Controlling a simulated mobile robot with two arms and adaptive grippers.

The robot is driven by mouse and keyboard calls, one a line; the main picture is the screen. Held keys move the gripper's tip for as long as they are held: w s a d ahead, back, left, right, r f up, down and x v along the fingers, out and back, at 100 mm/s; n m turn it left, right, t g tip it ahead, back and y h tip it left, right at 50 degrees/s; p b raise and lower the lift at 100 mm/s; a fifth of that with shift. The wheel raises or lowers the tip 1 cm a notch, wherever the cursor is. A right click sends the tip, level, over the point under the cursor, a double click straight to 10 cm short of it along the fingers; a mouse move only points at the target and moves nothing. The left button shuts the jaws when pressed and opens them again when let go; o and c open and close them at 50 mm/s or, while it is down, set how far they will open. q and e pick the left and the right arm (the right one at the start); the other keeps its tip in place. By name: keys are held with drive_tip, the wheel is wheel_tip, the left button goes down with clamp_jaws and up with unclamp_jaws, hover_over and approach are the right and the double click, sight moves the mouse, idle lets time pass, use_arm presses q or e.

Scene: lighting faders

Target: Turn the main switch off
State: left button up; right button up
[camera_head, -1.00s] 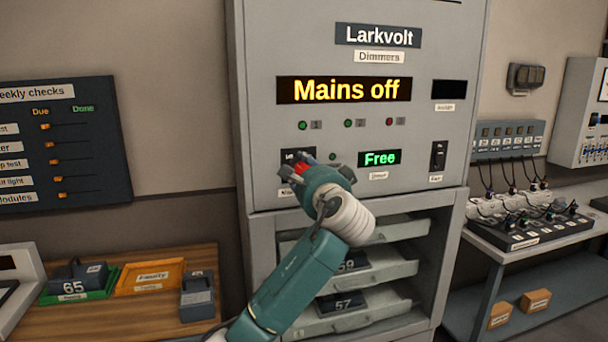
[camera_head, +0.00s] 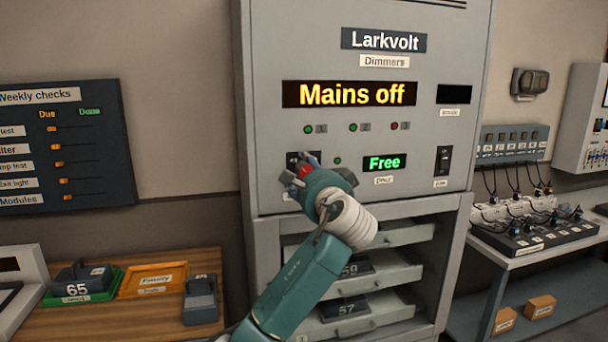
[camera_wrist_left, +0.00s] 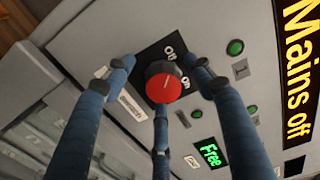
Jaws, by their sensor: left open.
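The main switch is a red round knob (camera_wrist_left: 163,87) on a black plate marked Off and On, on the front of the grey Larkvolt cabinet (camera_head: 262,100). In the head view, my gripper mostly hides it. The yellow display (camera_head: 349,94) reads "Mains off". My left gripper (camera_head: 300,172) is at the knob, with its blue fingers (camera_wrist_left: 160,85) spread open around it in the left wrist view. I cannot tell whether any finger touches the knob. The knob's exact pointing is too small to tell. My right gripper is not in view.
A green "Free" display (camera_head: 384,163) and a black rocker switch (camera_head: 443,160) are right of the knob. Open drawers (camera_head: 390,275) sit below. A wooden bench (camera_head: 130,320) is at left; a bench with cabled modules (camera_head: 535,240) is at right.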

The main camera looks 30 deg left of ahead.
use_arm(q)
drive_tip(key=v, duration=1.2)
drive_tip(key=shift+s+a, duration=0.1)
